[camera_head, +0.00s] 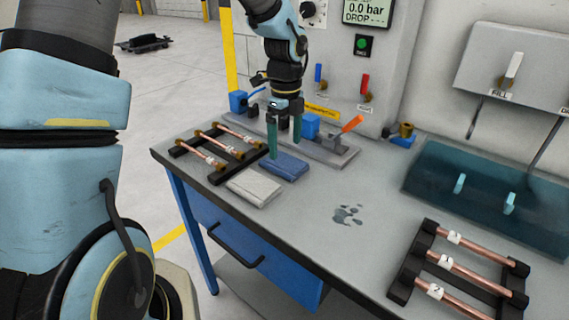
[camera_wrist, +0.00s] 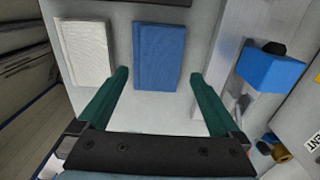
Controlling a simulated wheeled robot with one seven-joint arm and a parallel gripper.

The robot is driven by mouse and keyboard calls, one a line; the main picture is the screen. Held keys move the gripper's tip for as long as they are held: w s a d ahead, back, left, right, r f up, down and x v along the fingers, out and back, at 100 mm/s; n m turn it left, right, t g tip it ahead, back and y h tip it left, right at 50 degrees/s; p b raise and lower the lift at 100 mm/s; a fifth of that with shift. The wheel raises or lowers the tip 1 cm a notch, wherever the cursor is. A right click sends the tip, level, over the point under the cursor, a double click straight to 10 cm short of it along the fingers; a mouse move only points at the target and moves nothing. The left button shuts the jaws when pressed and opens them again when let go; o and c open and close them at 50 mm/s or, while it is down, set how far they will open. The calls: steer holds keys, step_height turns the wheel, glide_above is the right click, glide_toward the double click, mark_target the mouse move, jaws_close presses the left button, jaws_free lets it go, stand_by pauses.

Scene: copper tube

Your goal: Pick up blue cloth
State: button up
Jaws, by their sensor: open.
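The blue cloth (camera_head: 286,166) is a folded flat pad lying on the grey workbench, beside a folded white cloth (camera_head: 254,187). My gripper (camera_head: 285,150) is open and points down over the bench by the blue cloth, its green fingers apart. In the wrist view the blue cloth (camera_wrist: 159,56) lies ahead of the gap between the fingertips (camera_wrist: 160,75), and nothing is between the fingers. The white cloth (camera_wrist: 86,51) lies to its left there. I cannot tell the exact height of the fingertips above the bench.
A black rack with copper tubes (camera_head: 218,150) stands behind and left of the cloths. A fixture with a blue block (camera_head: 311,126) and an orange-handled lever (camera_head: 351,124) is close on the right. Another tube rack (camera_head: 462,268) and a dark wet patch (camera_head: 348,214) lie further right.

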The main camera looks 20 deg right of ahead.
mark_target(284, 162)
step_height(284, 162, down, 5)
steer(key=shift+a+p, duration=0.15)
steer(key=shift+p, duration=0.65)
steer(key=shift+c, duration=0.4)
steer(key=c, duration=1)
step_height(284, 162, up, 10)
steer(key=b, duration=0.2)
